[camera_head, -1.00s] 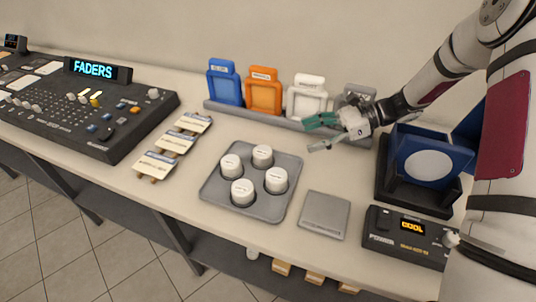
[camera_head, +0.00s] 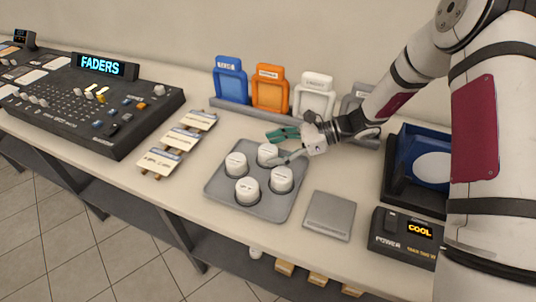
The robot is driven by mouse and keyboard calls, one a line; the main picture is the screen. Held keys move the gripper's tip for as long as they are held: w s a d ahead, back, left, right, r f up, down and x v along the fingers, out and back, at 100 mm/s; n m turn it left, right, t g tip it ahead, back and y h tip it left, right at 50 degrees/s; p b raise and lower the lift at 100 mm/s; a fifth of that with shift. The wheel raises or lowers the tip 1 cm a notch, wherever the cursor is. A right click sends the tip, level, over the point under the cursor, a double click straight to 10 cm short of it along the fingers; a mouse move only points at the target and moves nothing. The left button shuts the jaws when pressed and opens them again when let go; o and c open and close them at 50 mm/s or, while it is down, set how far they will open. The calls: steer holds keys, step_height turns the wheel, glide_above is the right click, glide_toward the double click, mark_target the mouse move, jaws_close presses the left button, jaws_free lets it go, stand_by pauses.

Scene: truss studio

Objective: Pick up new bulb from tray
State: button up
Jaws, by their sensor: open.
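A grey tray (camera_head: 222,194) lies on the counter and holds several white, round-topped items (camera_head: 236,163) with dark print, each in its own recess. Which of them is the new bulb I cannot tell, as the print is too small to read. My gripper (camera_head: 276,148) is open and empty, with its fingers apart over the back right corner of the tray. Its lower finger overlaps the back right white item (camera_head: 267,154) in the picture; whether they touch I cannot tell.
A flat grey plate (camera_head: 329,215) lies right of the tray, beside a black power box (camera_head: 405,238) reading COOL. Blue, orange (camera_head: 270,90) and white frames stand in a rack behind. Left are labelled cards (camera_head: 176,140) and a fader console (camera_head: 91,109). A blue lamp housing (camera_head: 413,158) stands at right.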

steer(key=shift+a+f, duration=0.15)
steer(key=shift+a, duration=0.2)
steer(key=c, duration=1.3)
